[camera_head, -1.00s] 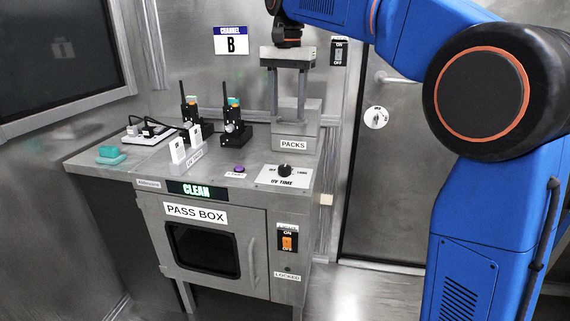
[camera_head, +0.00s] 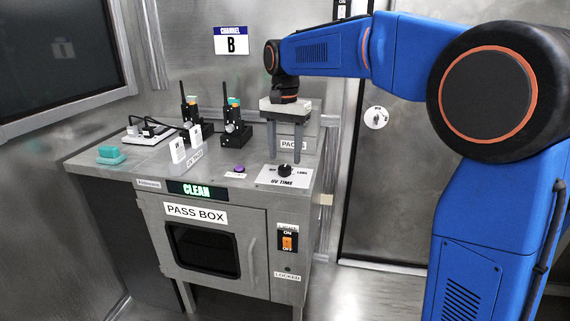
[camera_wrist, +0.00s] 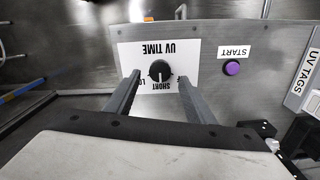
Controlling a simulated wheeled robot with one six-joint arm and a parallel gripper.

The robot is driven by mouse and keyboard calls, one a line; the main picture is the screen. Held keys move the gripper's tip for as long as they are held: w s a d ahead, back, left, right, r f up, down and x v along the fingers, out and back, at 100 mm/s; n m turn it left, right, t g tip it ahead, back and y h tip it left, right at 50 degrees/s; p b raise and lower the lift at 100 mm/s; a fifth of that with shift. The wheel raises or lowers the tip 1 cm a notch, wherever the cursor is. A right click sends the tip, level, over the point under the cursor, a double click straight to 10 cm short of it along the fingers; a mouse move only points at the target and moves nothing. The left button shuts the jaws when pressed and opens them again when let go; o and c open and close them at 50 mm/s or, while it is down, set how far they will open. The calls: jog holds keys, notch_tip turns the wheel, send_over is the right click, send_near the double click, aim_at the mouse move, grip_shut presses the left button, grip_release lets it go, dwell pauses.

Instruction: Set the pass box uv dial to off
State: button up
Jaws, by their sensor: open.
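The UV time dial is a black round knob (camera_head: 285,171) on a white plate marked UV TIME (camera_head: 268,179), on the pass box (camera_head: 250,218) top near its right front corner. In the wrist view the knob (camera_wrist: 161,70) appears upside down, its pale mark towards the word SHORT. My gripper (camera_head: 285,160) is open and points down just above and behind the dial. In the wrist view my gripper (camera_wrist: 158,76) has one finger on each side of the knob, with a gap on both sides. The fingers partly cover the LONG and OFF labels.
A purple START button (camera_head: 239,168) and a UV tag holder (camera_head: 190,160) stand left of the dial. Two black radios (camera_head: 236,130) stand further back. The PACKS box (camera_head: 310,140) is behind my gripper. An orange switch (camera_head: 288,242) is on the front.

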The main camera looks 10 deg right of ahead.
aim_at(285, 166)
jog(key=shift+f, duration=2.05)
jog(key=c, duration=1.1)
